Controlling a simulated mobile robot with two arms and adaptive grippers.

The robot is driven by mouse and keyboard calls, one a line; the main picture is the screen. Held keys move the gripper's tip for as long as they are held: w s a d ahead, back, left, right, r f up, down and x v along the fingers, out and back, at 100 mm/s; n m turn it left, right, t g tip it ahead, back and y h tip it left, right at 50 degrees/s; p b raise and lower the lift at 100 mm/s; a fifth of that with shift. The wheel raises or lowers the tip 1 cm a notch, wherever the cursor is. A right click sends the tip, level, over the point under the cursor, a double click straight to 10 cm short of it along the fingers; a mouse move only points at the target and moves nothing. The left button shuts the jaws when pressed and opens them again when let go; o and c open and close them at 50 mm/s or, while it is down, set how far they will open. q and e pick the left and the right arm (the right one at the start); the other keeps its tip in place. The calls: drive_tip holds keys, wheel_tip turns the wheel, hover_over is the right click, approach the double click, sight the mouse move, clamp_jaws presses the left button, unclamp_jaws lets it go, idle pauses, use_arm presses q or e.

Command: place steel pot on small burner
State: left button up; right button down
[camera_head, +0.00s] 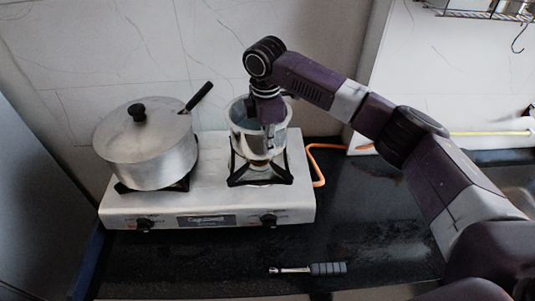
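The steel pot (239,137) is a small, open, shiny vessel over the right burner (258,165) of the stove. It looks upright. The burner and its black grate (240,175) show just below the pot; whether its base touches the grate I cannot tell. My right gripper (269,136) comes down from above onto the pot's rim, with a dark finger in front of the pot's wall. It appears shut on the rim; the finger inside the pot is hidden. My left gripper is not in view.
A large lidded pot (150,158) with a black handle covers the left burner. The steel stove (205,205) has knobs in front and an orange hose (318,165) at right. A small dark-handled tool (325,268) lies on the black counter (370,225), which is otherwise mostly clear.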

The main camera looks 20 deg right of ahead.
sight(267, 158)
drive_tip(key=shift+f, duration=0.7)
wheel_tip(267, 158, down, 3)
drive_tip(key=shift+f+p, duration=0.15)
drive_tip(key=shift+p, duration=0.55)
drive_tip(key=shift+f, duration=0.45)
drive_tip(key=c, duration=2.2)
unclamp_jaws()
drive_tip(key=shift+f, duration=0.1)
drive_tip(key=shift+o, duration=0.2)
